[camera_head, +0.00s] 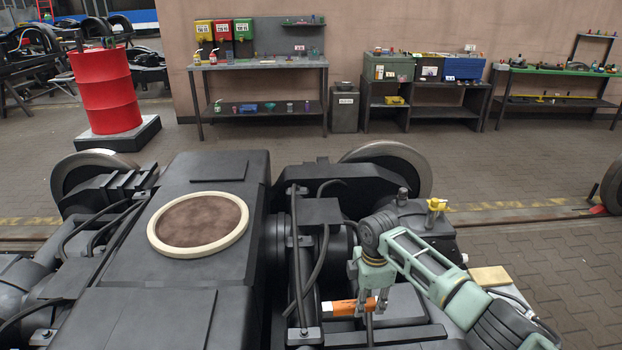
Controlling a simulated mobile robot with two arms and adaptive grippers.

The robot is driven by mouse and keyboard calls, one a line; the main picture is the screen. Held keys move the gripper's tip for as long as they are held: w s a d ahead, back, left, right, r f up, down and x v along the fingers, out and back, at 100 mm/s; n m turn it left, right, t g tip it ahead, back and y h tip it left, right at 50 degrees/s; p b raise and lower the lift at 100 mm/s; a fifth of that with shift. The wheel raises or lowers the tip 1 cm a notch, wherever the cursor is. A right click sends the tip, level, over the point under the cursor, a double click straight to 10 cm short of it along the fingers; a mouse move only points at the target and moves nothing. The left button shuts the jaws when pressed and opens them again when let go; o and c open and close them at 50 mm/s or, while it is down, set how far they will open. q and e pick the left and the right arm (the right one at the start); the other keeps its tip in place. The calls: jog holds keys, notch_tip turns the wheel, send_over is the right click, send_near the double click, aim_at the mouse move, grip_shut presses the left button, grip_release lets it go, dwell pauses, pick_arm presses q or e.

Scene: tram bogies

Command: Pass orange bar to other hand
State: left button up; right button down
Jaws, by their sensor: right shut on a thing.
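The right arm comes in from the lower right, pale green and dark grey. My left gripper is not in view.
The black bogie (190,195) with a round cream-rimmed plate (198,224) fills the foreground. Hoses and a vertical rod (296,250) stand just left of the bar. A red barrel (105,90) and workbenches (258,64) stand far behind, across open paved floor.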

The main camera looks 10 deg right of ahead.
jog(key=s+a+r+m, duration=0.4)
jog(key=s+r+m, duration=0.45)
jog(key=r, duration=0.35)
jog(key=s+r+m, duration=0.3)
jog(key=s+m, duration=0.1)
jog(key=s, duration=0.4)
jog(key=s+d+r+m, duration=0.1)
jog(key=s+r+m, duration=0.2)
jog(key=s+m, duration=0.2)
jog(key=s, duration=0.3)
jog(key=shift+s+d+r, duration=0.15)
jog(key=shift+m, duration=0.25)
